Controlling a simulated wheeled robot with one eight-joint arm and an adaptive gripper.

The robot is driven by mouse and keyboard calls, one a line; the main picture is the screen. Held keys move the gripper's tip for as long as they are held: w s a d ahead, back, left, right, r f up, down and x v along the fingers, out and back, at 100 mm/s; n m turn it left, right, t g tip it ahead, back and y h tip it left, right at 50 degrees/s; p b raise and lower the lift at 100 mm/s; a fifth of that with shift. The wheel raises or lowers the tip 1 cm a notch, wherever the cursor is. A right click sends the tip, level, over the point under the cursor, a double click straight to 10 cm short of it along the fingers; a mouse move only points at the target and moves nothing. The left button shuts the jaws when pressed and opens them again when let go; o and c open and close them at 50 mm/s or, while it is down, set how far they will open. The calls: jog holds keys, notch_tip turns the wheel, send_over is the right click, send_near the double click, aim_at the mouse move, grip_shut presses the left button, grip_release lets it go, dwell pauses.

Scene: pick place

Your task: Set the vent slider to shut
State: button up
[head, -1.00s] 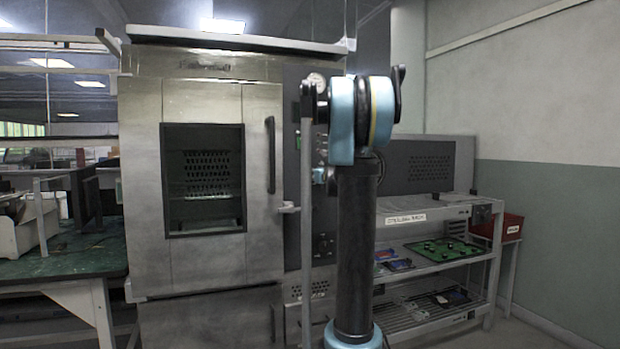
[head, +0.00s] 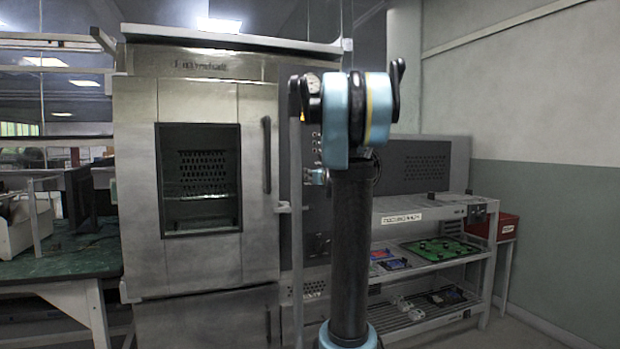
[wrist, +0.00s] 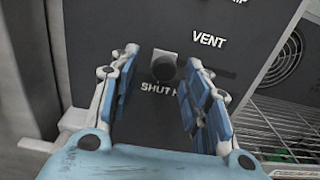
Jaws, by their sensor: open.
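In the wrist view, a dark round knob (wrist: 164,68) sits on a dark grey panel (wrist: 150,22), with a light patch behind its top. The word VENT is printed to its upper right and SHUT just below it. My gripper (wrist: 168,78) is open, its blue-padded fingers on either side of the knob in the picture. I cannot tell whether either finger touches it. In the head view, my arm stands in front of the oven's control panel (head: 315,245) and hides much of it; the gripper and knob are not clearly seen there.
The steel oven (head: 260,200) with a windowed door and a vertical handle (head: 267,155) is left of my arm. A metal shelf rack (head: 425,262) with green and blue boards stands right. A red bin (head: 505,226) is beyond it. A green-topped bench (head: 60,255) is far left.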

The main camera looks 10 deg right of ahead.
jog(key=s+d, duration=0.1)
jog(key=s, duration=0.7)
jog(key=shift+d, duration=0.1)
jog(key=s+a+f+n+g+y, duration=0.4)
jog(key=s+a+f+n+g, duration=0.4)
jog(key=s+a+f+n, duration=1)
jog(key=s+d+f+n+g+h, duration=0.3)
jog(key=s+d+f+n, duration=0.1)
jog(key=s+f+n, duration=0.4)
jog(key=s+d+f+n+g+h, duration=0.3)
jog(key=s+f+n, duration=0.5)
jog(key=s, duration=0.9)
notch_tip(320, 180, down, 4)
jog(key=shift+s+d+r+g+h, duration=0.1)
jog(key=shift+s+d+g+h, duration=0.1)
jog(key=shift+d+g+h, duration=0.35)
jog(key=shift+g, duration=0.25)
